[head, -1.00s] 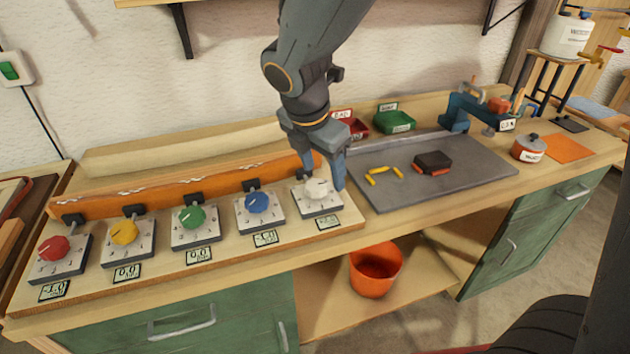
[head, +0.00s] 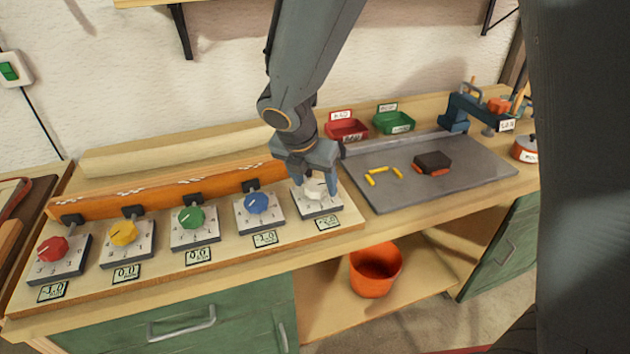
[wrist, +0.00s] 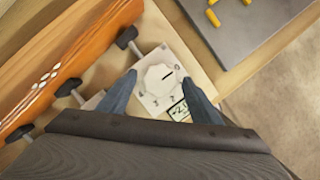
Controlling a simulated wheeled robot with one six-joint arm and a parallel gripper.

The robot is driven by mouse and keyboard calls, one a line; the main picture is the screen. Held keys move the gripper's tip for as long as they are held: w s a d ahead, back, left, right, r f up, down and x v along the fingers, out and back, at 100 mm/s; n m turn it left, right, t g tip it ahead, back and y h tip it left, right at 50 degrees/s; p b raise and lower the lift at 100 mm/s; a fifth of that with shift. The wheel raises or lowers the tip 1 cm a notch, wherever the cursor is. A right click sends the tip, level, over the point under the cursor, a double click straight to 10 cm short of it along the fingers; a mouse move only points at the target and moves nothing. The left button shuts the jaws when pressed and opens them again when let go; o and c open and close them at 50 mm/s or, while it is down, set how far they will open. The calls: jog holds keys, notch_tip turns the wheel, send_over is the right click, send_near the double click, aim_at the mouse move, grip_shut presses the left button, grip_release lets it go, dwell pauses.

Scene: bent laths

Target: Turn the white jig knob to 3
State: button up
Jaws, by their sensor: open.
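The white knob (head: 314,188) sits on its grey-white jig plate (head: 318,206), the rightmost in a row on the wooden board. It also shows in the wrist view (wrist: 162,84), with a dark pointer mark toward the upper right of its face. My gripper (head: 320,187) is above the white knob. In the wrist view its two fingers (wrist: 160,95) stand open on either side of the knob, whether touching it I cannot tell.
Blue (head: 257,203), green (head: 191,217), yellow (head: 123,233) and red (head: 52,249) knobs stand in a row to the left. An orange lath (head: 150,194) runs behind them. A grey mat (head: 450,180) with yellow pieces and a dark block lies to the right.

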jog(key=c, duration=1)
jog(key=shift+c, duration=0.2)
